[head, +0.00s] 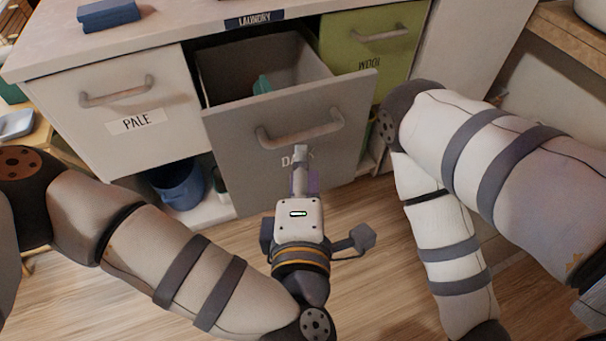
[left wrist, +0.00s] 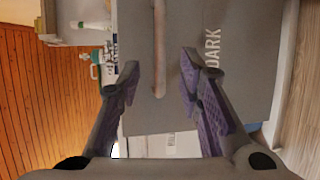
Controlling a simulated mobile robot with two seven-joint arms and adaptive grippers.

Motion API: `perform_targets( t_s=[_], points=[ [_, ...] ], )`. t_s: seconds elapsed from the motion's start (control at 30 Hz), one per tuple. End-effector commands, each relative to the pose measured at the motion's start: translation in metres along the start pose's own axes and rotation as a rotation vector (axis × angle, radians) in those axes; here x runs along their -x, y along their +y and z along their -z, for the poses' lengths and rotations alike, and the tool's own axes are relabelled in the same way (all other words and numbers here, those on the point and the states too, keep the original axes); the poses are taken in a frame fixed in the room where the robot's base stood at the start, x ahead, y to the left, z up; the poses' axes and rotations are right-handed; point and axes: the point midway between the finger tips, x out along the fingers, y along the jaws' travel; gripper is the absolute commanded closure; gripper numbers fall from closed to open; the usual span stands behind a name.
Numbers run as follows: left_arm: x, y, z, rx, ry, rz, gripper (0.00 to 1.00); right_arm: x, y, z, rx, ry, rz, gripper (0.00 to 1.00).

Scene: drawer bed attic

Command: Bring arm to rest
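My left gripper (head: 300,152) points at the front of the pulled-out grey drawer (head: 232,125) labelled DARK, just below its bar handle (head: 300,131). In the left wrist view the left gripper (left wrist: 160,68) has its two purple-padded fingers spread apart, with nothing clamped between them. The drawer handle (left wrist: 160,45) shows between the fingertips there; I cannot tell how far ahead it lies. My right arm folds at the right of the head view, and its gripper is out of the picture.
A teal item (head: 262,84) lies in the open drawer. The PALE drawer (head: 115,115) and green WOOL drawer (head: 372,45) are closed. A blue pot (head: 178,183) stands on the low shelf. A blue box (head: 108,15) is on the countertop. Wooden floor (head: 370,270) is clear below.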

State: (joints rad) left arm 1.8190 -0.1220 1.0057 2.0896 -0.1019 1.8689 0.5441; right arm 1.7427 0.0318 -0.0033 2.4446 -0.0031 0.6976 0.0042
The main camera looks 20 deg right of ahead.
Motion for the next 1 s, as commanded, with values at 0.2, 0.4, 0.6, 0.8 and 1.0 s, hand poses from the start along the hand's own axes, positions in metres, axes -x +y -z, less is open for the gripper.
perform_targets(
  t_s=[0.2,0.4,0.6,0.8,1.0],
  points=[
    [0.024,0.000,0.000,-0.001,-0.001,0.000,0.67,0.000,0.000,0.000,0.000,0.000,0.000,0.24],
    [0.025,0.000,0.000,-0.001,0.000,-0.001,0.67,0.000,0.000,0.000,0.000,0.000,0.000,0.24],
    [0.024,0.000,0.000,-0.003,-0.001,0.000,0.67,0.000,0.000,0.000,0.000,0.000,0.000,0.24],
    [0.059,-0.077,0.009,-0.343,-0.227,0.242,0.67,0.023,-0.001,0.006,-0.001,0.050,0.003,0.24],
    [0.183,-0.197,0.099,-0.788,-0.584,0.769,0.67,0.057,-0.001,0.018,-0.003,0.132,0.007,0.24]
  ],
)
